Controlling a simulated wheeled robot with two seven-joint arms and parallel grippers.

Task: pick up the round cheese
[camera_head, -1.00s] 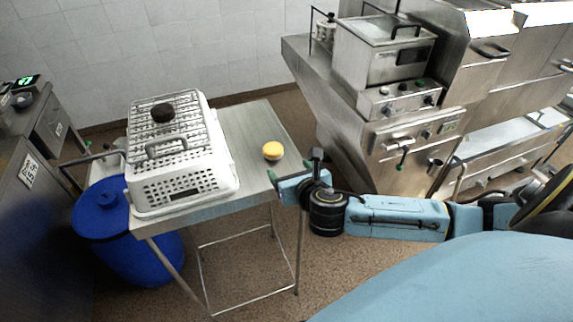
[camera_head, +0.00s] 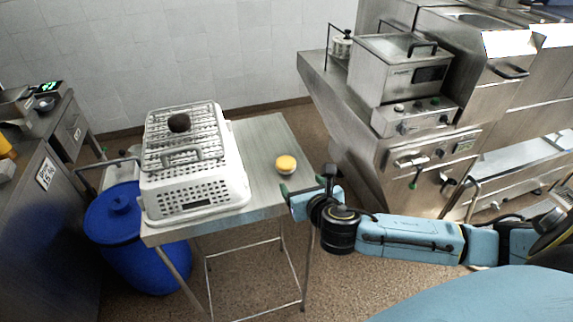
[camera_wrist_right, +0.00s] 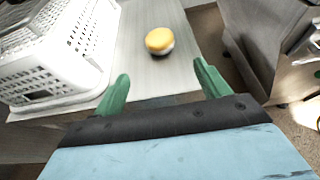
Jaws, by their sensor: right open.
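The round cheese (camera_head: 286,164) is a small yellow disc with a pale lower part. It lies on the metal table (camera_head: 262,140), to the right of the white basket. My right gripper (camera_head: 306,190) is at the table's front right edge, just short of the cheese. In the right wrist view the cheese (camera_wrist_right: 159,41) shows beyond and between the two green fingertips (camera_wrist_right: 160,88), which are spread apart with nothing between them. My left gripper is not in view.
A blue barrel (camera_head: 125,230) stands at left. Steel fryer units (camera_head: 400,75) stand at right. The table around the cheese is clear.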

